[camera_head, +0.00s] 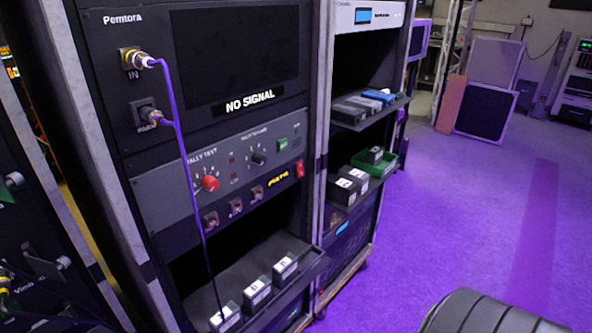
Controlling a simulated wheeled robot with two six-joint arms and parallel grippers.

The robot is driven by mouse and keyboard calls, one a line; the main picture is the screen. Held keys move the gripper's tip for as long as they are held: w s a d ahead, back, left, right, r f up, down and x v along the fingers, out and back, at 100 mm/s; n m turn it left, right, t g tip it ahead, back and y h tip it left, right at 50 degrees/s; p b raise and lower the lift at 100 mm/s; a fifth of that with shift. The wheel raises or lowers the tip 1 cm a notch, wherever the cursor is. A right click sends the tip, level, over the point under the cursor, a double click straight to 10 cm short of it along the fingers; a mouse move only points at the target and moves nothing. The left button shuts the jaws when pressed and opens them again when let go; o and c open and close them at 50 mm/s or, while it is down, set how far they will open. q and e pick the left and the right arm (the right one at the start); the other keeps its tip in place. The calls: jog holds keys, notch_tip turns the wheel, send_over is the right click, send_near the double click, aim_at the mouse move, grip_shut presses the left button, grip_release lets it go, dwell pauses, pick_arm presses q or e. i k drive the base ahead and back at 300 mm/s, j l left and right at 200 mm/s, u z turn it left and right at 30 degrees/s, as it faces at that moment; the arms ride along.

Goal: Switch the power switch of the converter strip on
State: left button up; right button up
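A grey panel (215,180) sits in the middle rack below a monitor (235,55) reading "NO SIGNAL". A red rocker switch (300,169) is at the panel's lower right end, beside a small yellow label (278,181). A green switch (283,144) is above it. I cannot read which part is named the converter strip, and the rocker's position is too small to tell. A red knob (209,183) and a black knob (258,158) are on the same panel. Neither of my grippers is in view.
A purple cable (184,165) hangs from the monitor's jacks across the panel's left part to a shelf with several labelled boxes (257,292). Another rack at right holds boxes and a green tray (387,166). The floor (450,220) at right is open.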

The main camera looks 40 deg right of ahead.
aim_at(300, 171)
jog(key=z, duration=1.4)
